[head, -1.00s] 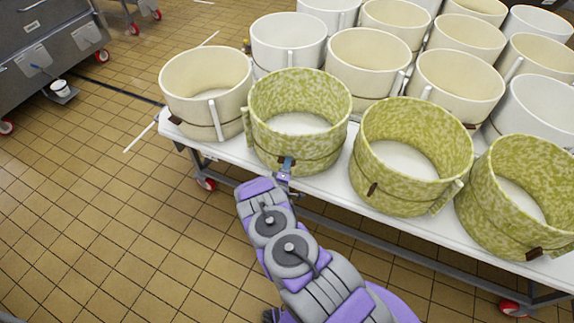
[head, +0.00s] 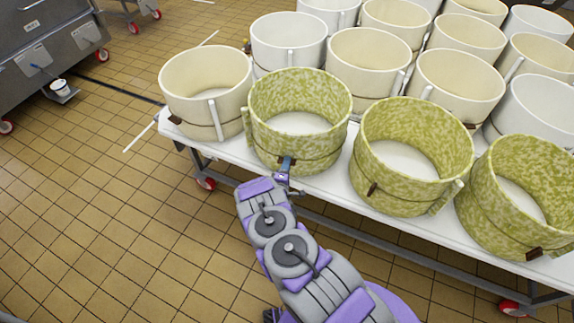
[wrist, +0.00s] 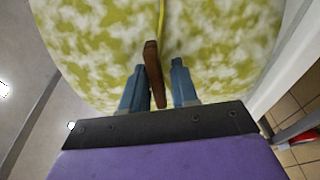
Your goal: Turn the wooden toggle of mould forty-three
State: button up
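A green-mottled round mould (head: 300,120) stands at the table's front edge, second from left in the head view; it also fills the upper wrist view (wrist: 90,45). A cord runs around it. Its brown wooden toggle (wrist: 153,72) hangs nearly upright, slightly tilted, against the wall in the wrist view. My gripper (wrist: 158,80) is open, with its blue fingers on either side of the toggle's lower part. The toggle is nearer the left finger; I cannot tell whether they touch. In the head view my gripper (head: 285,168) covers the toggle. No mould number is readable.
Two more green-mottled moulds (head: 412,155) (head: 515,195) stand to the right on the white table (head: 335,180). A cream mould (head: 206,90) stands close on the left. Several cream and white moulds fill the back.

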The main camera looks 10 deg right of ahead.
jog(key=shift+o, duration=0.8)
jog(key=shift+r, duration=0.15)
jog(key=p+v, duration=0.2)
jog(key=v, duration=1.5)
jog(key=shift+s, duration=0.25)
jog(key=shift+w+a, duration=0.15)
